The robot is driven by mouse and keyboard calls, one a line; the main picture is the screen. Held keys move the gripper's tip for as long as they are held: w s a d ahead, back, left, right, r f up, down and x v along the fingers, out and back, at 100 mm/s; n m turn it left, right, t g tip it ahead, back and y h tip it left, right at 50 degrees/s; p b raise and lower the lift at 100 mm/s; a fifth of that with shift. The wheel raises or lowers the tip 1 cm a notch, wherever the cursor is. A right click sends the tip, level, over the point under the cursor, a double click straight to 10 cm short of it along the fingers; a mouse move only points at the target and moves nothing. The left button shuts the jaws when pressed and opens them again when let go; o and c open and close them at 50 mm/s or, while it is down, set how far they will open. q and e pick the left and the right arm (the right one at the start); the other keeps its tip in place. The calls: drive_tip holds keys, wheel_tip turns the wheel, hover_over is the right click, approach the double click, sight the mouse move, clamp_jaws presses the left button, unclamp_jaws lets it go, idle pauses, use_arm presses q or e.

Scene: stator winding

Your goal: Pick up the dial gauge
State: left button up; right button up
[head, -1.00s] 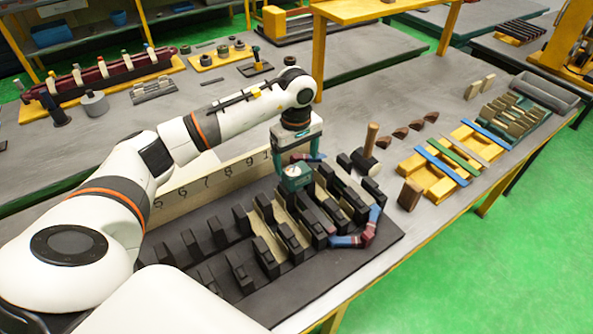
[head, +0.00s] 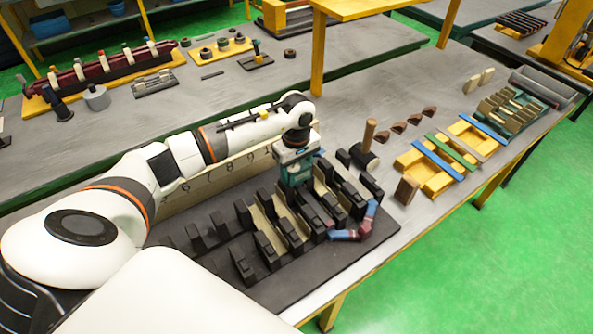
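The dial gauge (head: 293,177) is a small teal block among the black slotted blocks of the stator fixture. Its white face, visible earlier, is now mostly covered by my gripper. My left gripper (head: 297,163) points down right over the gauge, at its top. The fingers blend with the teal gauge, so I cannot tell whether they are open or closed on it. My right gripper is not in view.
A dark base plate (head: 290,291) carries rows of black blocks. A red-and-blue curved piece (head: 346,234) lies at its right. A numbered board (head: 185,206) stands behind it. A mallet (head: 366,148) and yellow trays (head: 437,178) are to the right.

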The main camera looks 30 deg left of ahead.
sight(297, 165)
use_arm(q)
drive_tip(key=shift+c, duration=0.3)
drive_tip(key=shift+r, duration=0.3)
wheel_tip(297, 165, up, 10)
drive_tip(key=b, duration=0.3)
drive_tip(key=shift+f, duration=0.25)
wheel_tip(297, 165, up, 5)
drive_tip(key=shift+p, duration=1.1)
